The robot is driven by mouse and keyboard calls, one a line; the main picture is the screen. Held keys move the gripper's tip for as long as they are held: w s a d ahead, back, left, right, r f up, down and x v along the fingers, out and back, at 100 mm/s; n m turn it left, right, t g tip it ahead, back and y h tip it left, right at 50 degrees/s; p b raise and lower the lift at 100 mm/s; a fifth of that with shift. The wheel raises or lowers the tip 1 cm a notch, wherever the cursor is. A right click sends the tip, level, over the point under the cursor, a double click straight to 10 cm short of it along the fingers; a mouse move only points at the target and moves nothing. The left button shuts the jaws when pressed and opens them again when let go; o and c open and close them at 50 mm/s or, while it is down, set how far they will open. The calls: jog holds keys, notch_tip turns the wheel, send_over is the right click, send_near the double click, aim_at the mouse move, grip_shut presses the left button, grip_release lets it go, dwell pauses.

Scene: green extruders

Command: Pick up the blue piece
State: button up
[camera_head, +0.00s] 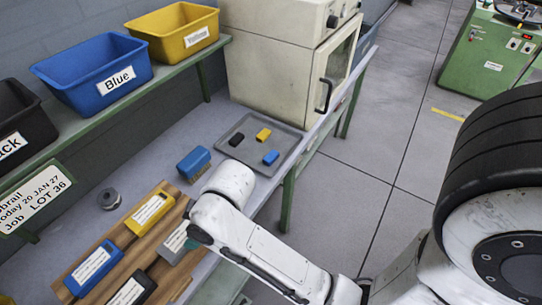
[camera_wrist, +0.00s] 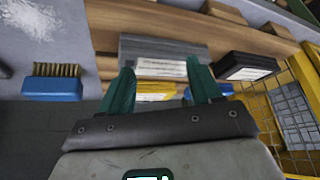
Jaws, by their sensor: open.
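A small blue piece (camera_head: 271,158) lies on the grey metal tray (camera_head: 286,153) on the bench, near the tray's right side. A black piece (camera_head: 236,139) and a yellow piece (camera_head: 263,135) lie on the same tray. I cannot pick out the tray in the wrist view. My gripper (camera_wrist: 160,68) shows in the wrist view with two green fingers apart. A grey labelled block (camera_wrist: 165,50) shows beyond the fingertips, and I see nothing held.
A blue brush (camera_wrist: 52,85) lies on the bench. A wooden board (camera_head: 163,187) carries labelled yellow, blue, grey and black blocks. Blue (camera_head: 95,72), yellow (camera_head: 175,31) and black (camera_head: 22,125) bins stand on the shelf. A white oven-like cabinet (camera_head: 290,60) stands behind the tray.

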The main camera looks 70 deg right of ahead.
jog(key=shift+n, duration=0.9)
jog(key=w, duration=0.1)
jog(key=w+d+r, duration=0.1)
jog(key=w, duration=0.2)
jog(key=shift+w+d+r, duration=0.15)
jog(key=shift+d+r, duration=0.25)
jog(key=w+d+r+n, duration=0.2)
jog(key=w+d, duration=0.2)
jog(key=n+g+h, duration=0.2)
jog(key=n+g, duration=0.3)
jog(key=n, duration=0.3)
send_over(272, 155)
notch_tip(272, 155, down, 2)
jog(key=shift+g, duration=0.3)
jog(key=f, duration=0.5)
jog(key=shift+s+f, duration=0.1)
jog(key=shift+s, duration=0.2)
jog(key=shift+w+f+p, duration=0.2)
jog(key=shift+f+p, duration=0.2)
jog(key=shift+f, duration=1.1)
jog(key=shift+w+f+p, duration=0.15)
jog(key=shift+f+p, duration=0.2)
jog(key=shift+f, duration=1.1)
